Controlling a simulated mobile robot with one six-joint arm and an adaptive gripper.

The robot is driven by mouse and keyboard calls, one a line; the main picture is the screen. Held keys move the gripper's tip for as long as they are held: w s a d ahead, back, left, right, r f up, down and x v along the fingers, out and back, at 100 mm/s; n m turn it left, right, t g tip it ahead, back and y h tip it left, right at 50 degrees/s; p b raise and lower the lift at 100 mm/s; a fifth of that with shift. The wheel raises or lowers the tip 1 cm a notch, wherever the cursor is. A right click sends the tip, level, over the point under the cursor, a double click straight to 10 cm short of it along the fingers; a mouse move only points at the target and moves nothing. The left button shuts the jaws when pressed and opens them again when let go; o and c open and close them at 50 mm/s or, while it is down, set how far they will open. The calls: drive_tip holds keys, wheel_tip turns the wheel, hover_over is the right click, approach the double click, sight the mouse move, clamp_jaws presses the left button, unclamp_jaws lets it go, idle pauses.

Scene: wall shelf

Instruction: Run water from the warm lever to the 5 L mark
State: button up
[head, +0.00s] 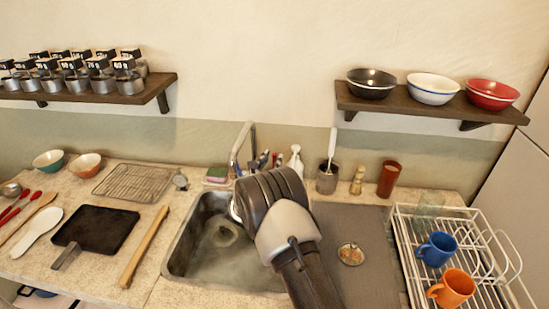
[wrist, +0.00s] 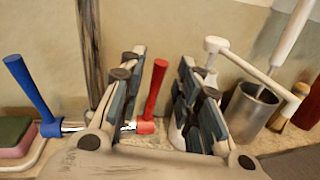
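The red lever (wrist: 155,92), the warm one by its color, stands nearly upright, leaning slightly right, in the wrist view. The blue lever (wrist: 30,88) leans left. My gripper (wrist: 160,75) is open; the red lever shows in the gap between its fingers, nearer the left one, and I see no clear contact. The metal spout (head: 236,150) rises behind the sink (head: 180,245), and its pipe passes behind the left finger in the wrist view. The basin looks cloudy grey with a pale round shape in it. My arm covers its right part, and my fingertips are hidden in the head view. I cannot make out a 5 L mark.
A white pump bottle (wrist: 215,46) stands close right of my gripper. A metal cup (wrist: 250,110) with a white-handled brush is beside it. A sponge (head: 217,174) lies left of the spout. A dish rack (head: 402,222) with mugs is at right.

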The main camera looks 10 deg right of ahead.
sight(274, 157)
drive_tip(key=shift+b+x, duration=0.3)
drive_tip(key=shift+x, duration=1.4)
drive_tip(key=shift+c, duration=0.2)
clamp_jaws()
